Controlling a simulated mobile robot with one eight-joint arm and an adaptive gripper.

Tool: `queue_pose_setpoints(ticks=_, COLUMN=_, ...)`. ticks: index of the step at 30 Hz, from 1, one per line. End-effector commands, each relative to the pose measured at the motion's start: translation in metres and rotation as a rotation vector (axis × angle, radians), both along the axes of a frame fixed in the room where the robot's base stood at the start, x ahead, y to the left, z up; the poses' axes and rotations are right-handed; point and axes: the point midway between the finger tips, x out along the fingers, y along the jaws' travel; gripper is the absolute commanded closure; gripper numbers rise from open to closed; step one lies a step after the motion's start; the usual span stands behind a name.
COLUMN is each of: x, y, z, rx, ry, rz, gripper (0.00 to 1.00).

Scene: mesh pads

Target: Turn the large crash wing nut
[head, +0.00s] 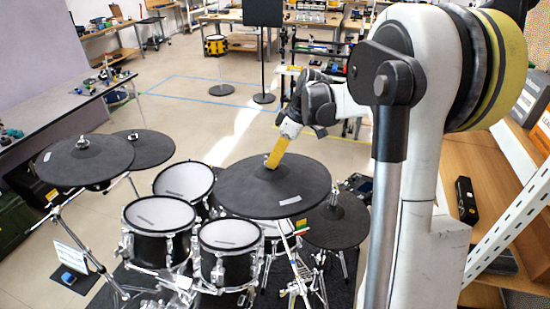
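My gripper (270,166) has yellow fingers that point down at the centre of a large dark cymbal pad (295,190) in the middle of the head view. The fingertips are at or just above the pad's centre; I cannot tell if they touch. The wing nut there is hidden behind or between the fingers. The fingers look like one yellow bar, so I cannot see a gap or a grip. Another large dark cymbal pad (70,170) at the left has a nut (83,143) on its centre. The frame does not label which pad is the large crash.
Mesh drum pads (184,182) stand below and left of my gripper. A smaller dark cymbal (338,228) is lower right. Another dark cymbal (150,150) is behind the left one. A wooden shelf (490,200) is at the right. Open floor lies behind the kit.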

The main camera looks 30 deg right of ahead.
Motion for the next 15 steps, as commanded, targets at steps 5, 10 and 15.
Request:
queue_pose_setpoints(ticks=5, x=0.000, y=-0.001, z=0.002, rx=0.000, ry=0.000, rz=0.000, gripper=0.70)
queue_pose_setpoints(ticks=10, x=-0.005, y=-0.008, z=0.022, rx=0.001, ry=0.000, rz=-0.003, gripper=0.70)
queue_pose_setpoints(ticks=15, x=-0.014, y=-0.020, z=0.058, rx=0.000, ry=0.001, rz=-0.002, gripper=0.70)
